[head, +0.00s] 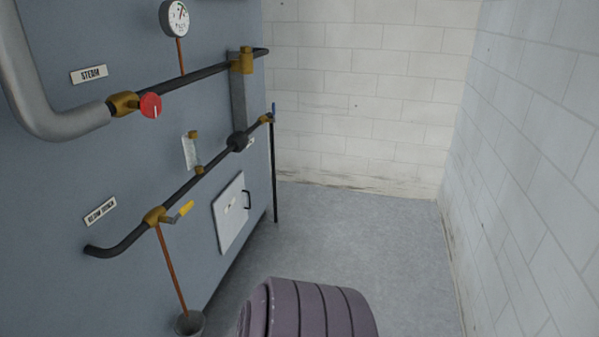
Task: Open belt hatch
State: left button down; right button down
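A white hatch (231,214) is low on the side of the blue-grey machine, in the middle of the head view. It has a black handle (247,199) on its right edge and a small label or latch on its face that is too small to read. The hatch looks shut, flush with the machine side. No writing shows that it is the belt hatch. Neither of my grippers is in view.
Dark pipes with a red knob (151,105) and a yellow lever (185,208) run along the machine (130,160). A small bucket (190,323) stands below. A ribbed purple object (312,308) fills the bottom centre. Grey floor (370,230) is clear towards the white walls.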

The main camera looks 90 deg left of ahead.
aim_at(230, 212)
jog(key=u, duration=3.3)
jog(key=i+l+u, duration=0.15)
jog(key=i, duration=0.3)
jog(key=i+l+u, duration=0.1)
jog(key=i+l, duration=0.25)
jog(key=i+l+u, duration=0.15)
jog(key=i+l, duration=0.15)
jog(key=i, duration=0.25)
